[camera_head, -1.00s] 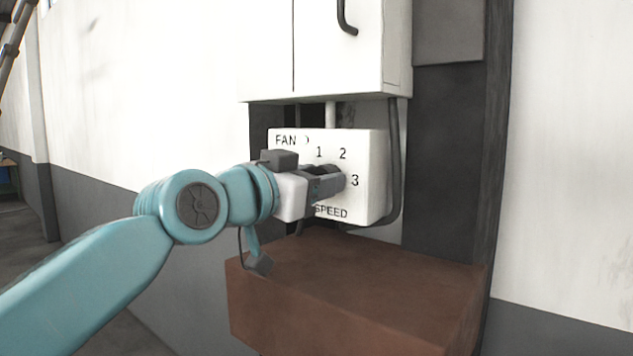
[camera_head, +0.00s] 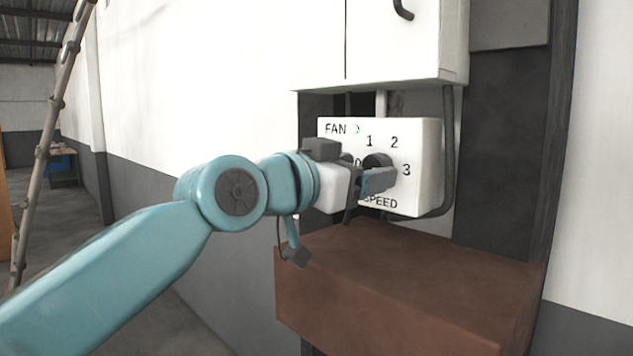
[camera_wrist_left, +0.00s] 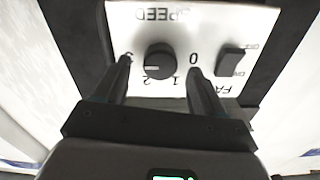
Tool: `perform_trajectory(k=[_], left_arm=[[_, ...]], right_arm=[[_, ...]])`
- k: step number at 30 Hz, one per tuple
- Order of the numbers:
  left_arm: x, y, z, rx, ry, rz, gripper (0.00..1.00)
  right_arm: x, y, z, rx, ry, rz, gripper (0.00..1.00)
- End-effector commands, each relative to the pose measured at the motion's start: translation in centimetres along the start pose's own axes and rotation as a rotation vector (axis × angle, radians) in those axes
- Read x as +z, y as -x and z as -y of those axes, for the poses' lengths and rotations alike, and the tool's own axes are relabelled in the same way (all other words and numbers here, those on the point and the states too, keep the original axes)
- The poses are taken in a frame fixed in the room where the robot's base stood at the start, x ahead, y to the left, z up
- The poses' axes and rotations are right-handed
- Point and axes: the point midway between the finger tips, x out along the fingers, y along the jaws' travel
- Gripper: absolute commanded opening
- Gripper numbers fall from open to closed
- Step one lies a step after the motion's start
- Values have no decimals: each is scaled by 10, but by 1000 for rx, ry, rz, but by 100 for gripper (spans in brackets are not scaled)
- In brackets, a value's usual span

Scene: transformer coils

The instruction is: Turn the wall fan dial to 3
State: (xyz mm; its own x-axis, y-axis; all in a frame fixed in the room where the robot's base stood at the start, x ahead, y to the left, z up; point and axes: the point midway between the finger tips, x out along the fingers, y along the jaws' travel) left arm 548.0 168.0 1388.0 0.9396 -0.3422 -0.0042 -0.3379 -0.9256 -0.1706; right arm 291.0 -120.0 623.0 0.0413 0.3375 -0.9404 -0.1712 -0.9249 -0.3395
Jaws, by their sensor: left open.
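The white fan panel (camera_head: 425,150) hangs on the wall, marked FAN, SPEED and 0 to 3. Its round black dial (camera_head: 377,160) is partly hidden by my fingers in the head view. In the left wrist view the panel appears upside down, and the dial (camera_wrist_left: 159,60) shows whole. A short white mark on the dial lies on the side towards 2. My left gripper (camera_head: 378,181) is in front of the panel. In the wrist view its fingers (camera_wrist_left: 159,68) are open, one on each side of the dial, with gaps between. My right gripper is out of view.
A black rocker switch (camera_wrist_left: 232,62) sits beside the dial. A white cabinet (camera_head: 405,50) is above the panel, and a brown box-like ledge (camera_head: 410,280) juts out below. A dark cable (camera_head: 449,150) runs down the panel's right side. A ladder (camera_head: 45,140) leans at far left.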

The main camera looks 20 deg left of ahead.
Motion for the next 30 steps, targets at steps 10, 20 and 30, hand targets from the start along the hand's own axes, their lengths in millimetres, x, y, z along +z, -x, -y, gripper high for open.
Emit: perform_trajectory(k=[10, 20, 30], left_arm=[[2, 93, 0, -1, -1, -3, 70], [1, 142, 0, 0, -2, 1, 70], [1, 145, 0, 0, -2, 2, 70]], right_arm=[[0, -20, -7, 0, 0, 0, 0], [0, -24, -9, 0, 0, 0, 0], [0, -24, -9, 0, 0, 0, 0]])
